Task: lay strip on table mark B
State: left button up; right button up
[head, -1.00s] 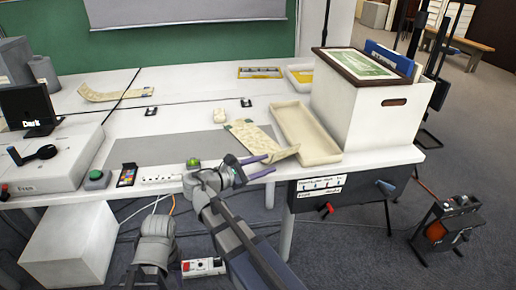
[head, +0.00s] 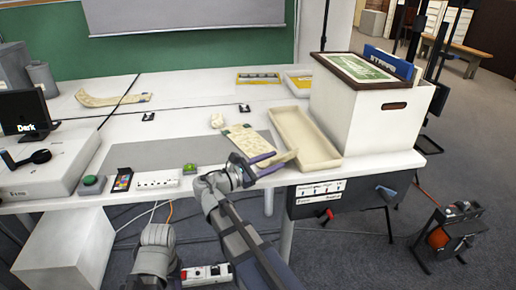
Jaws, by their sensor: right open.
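A pale, patterned paper strip (head: 244,140) lies on the table between the grey mat and a cream tray, its near right end curled up. I cannot make out a mark B.
The cream tray (head: 305,138) and a large white box (head: 372,117) stand to the right. A grey mat (head: 170,151) is mostly bare. Small yellow trays (head: 258,78) sit behind.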

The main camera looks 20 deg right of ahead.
aim_at(298, 151)
jog(key=shift+w+d, duration=0.15)
jog(key=shift+d, duration=1.15)
jog(key=shift+w+d, duration=0.15)
jog(key=shift+d, duration=1.15)
grip_shut()
